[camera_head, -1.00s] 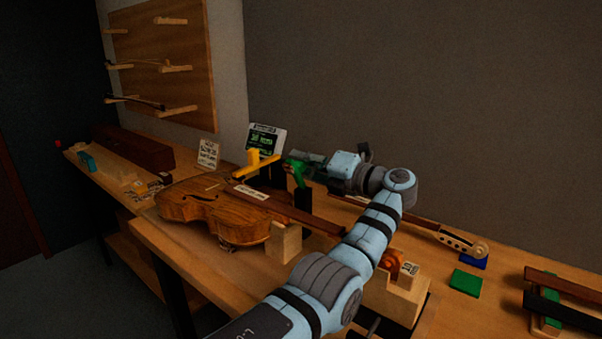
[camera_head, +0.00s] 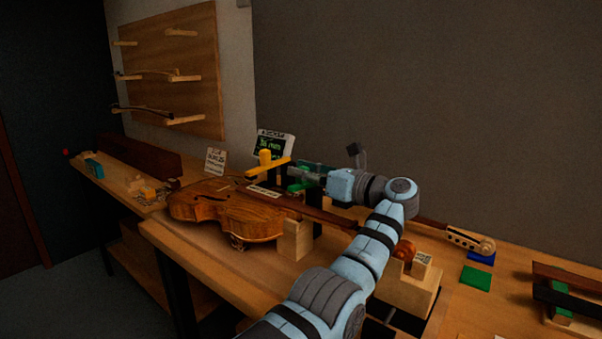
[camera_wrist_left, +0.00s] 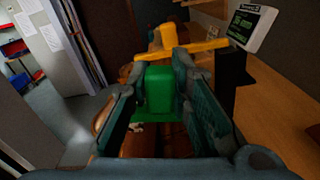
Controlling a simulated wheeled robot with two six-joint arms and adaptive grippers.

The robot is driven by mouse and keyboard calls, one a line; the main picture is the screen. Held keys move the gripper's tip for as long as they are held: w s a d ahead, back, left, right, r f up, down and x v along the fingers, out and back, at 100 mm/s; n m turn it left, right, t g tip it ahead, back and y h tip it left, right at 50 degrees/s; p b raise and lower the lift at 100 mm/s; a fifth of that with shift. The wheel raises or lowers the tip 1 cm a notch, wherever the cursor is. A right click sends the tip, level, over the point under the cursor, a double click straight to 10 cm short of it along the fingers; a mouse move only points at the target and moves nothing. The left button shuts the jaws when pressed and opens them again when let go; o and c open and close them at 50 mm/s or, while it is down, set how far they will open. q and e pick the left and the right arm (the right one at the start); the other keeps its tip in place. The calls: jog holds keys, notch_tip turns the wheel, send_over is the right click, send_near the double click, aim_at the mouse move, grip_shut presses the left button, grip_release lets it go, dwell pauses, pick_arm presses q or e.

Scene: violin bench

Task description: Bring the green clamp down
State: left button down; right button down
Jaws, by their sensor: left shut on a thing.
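The green clamp (camera_head: 298,186) is low over the violin, beside the yellow clamp (camera_head: 270,166). My left gripper (camera_head: 312,178) reaches in from the right and is shut on the green clamp. In the left wrist view the clamp's green block (camera_wrist_left: 158,92) sits between the two dark fingers, with brown wood beneath it. The violin (camera_head: 228,213) lies on the bench with its neck pointing right. The fingers and arm hide part of the clamp and neck, so I cannot tell whether the clamp touches the violin. My right gripper is not in view.
A small display (camera_head: 272,143) stands behind the clamps. The scroll rests at a wooden support (camera_head: 408,290). Green (camera_head: 476,278) and blue (camera_head: 481,258) pads lie at the right.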

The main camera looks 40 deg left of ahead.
pick_arm(q)
jog(key=shift+s+f+n, duration=0.15)
jog(key=shift+f+n, duration=0.15)
jog(key=shift+f, duration=0.05)
dwell(0.3)
jog(key=c, duration=1.4)
grip_release()
jog(key=shift+c, duration=0.2)
jog(key=shift+r, duration=0.1)
jog(key=shift+d, duration=0.15)
jog(key=d, duration=0.7)
